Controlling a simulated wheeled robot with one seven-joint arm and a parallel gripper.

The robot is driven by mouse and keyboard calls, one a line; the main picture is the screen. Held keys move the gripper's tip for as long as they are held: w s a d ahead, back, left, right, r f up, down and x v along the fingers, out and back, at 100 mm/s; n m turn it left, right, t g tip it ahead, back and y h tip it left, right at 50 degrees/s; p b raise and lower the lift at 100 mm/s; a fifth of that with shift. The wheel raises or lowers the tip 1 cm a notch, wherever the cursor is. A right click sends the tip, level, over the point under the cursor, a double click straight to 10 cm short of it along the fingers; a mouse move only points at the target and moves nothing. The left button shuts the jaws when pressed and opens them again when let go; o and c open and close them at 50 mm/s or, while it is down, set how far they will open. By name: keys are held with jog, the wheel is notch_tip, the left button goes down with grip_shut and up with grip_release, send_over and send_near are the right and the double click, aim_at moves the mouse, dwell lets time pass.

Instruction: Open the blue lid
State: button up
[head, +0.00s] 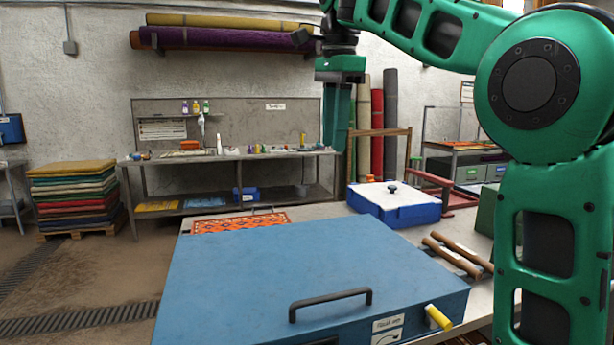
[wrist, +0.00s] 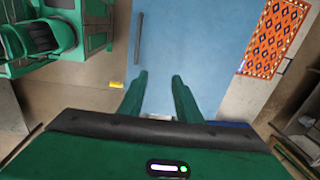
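The blue lid (head: 290,262) is a large flat panel lying shut on a low blue box on the table. A black bar handle (head: 331,299) stands near its front edge. In the wrist view the lid (wrist: 205,45) lies beneath my gripper, with the handle (wrist: 139,37) off to the upper left of the fingers. My gripper (head: 337,148) hangs pointing down, above the lid and apart from the handle. In the wrist view its two fingers (wrist: 159,77) are spread with nothing between them.
A yellow lever (head: 438,318) sticks out of the box's front. An orange patterned rug (head: 240,223) lies behind the lid. Brown rollers (head: 457,256) lie to the right. A blue box with a white top (head: 393,204) stands at the back right.

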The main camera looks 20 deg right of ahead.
notch_tip(320, 180, down, 9)
jog(key=w+a, duration=0.2)
jog(key=shift+w+f, duration=0.15)
jog(key=shift+w, duration=0.05)
dwell(0.4)
grip_shut()
dwell(1.3)
grip_release()
